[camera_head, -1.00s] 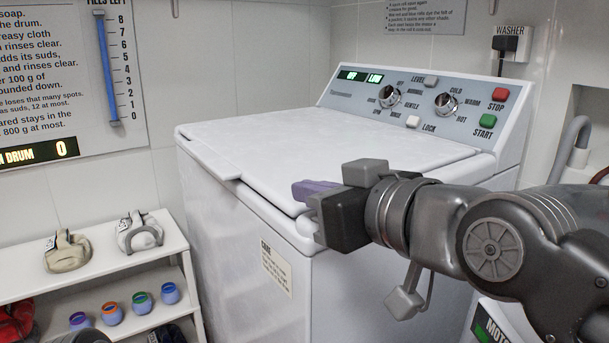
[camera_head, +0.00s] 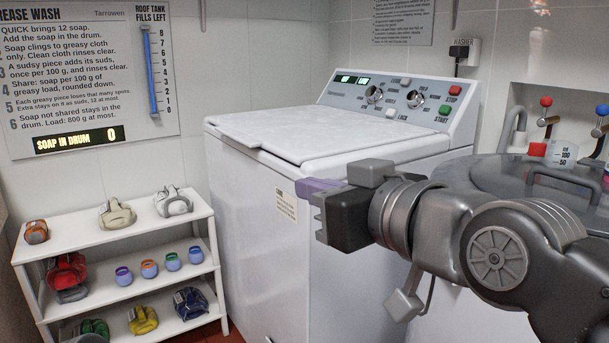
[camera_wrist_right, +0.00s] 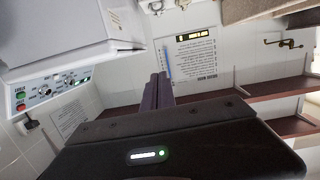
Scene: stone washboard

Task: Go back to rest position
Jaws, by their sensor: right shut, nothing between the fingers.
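My right gripper (camera_head: 318,190) reaches in from the right in the head view, in front of the washing machine's right front side. Its purple fingers are together with nothing between them, and they also show in the right wrist view (camera_wrist_right: 158,92). The white washing machine (camera_head: 330,135) stands behind it with its lid closed. The gripper appears in front of the machine's front wall; I cannot tell the exact gap. My left gripper is not in view.
A white shelf (camera_head: 130,240) at left holds several small jars and cloth bundles. A dark round lid (camera_head: 500,175) and red and blue knobbed levers are at right, behind my arm. A wall sign (camera_head: 85,75) reads soap in drum 0.

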